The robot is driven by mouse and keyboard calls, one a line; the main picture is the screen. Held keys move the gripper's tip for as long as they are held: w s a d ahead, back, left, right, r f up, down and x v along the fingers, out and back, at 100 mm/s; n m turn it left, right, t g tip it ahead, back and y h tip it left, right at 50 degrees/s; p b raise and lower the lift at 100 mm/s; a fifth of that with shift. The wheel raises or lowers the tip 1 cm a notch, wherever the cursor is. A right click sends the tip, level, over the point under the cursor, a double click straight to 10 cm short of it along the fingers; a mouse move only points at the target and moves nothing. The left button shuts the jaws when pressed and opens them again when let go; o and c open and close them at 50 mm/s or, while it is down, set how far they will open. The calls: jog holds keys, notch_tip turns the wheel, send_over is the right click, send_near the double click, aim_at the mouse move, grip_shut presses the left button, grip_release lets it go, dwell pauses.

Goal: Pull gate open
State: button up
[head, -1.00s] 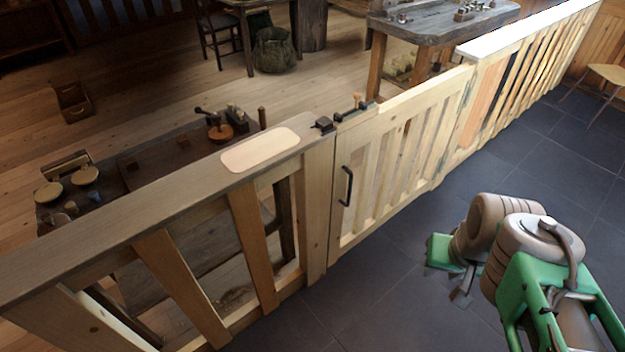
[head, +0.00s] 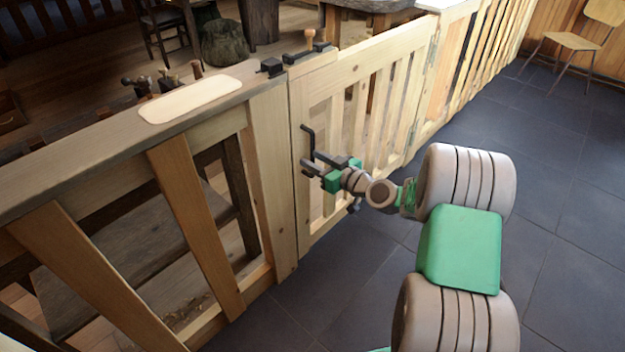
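The light wooden gate (head: 345,90) stands in line with the fence, its left edge against the fence post (head: 271,180). Its black bar handle (head: 307,140) is upright near that left edge. My gripper (head: 311,162) is at the lower end of the handle, with its dark fingers apart and pointing at the gate. The fingers overlap the handle's lower end in the picture; I cannot tell whether they touch it. A black latch (head: 296,57) with a wooden knob (head: 309,39) sits on top at the joint between post and gate.
The slatted fence (head: 195,220) runs to the lower left, with a pale plate (head: 190,98) on its rail. More fence (head: 490,50) continues to the right. The dark tiled floor (head: 545,200) on my side is clear up to a chair (head: 580,40) at upper right.

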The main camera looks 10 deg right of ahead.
aim_at(312, 149)
jog(key=w+d+f+m+t+b, duration=0.1)
jog(key=d+f+t, duration=0.2)
jog(key=d, duration=0.1)
jog(key=shift+h, duration=0.3)
jog(key=x, duration=0.8)
jog(key=shift+d, duration=0.15)
grip_shut()
dwell(0.5)
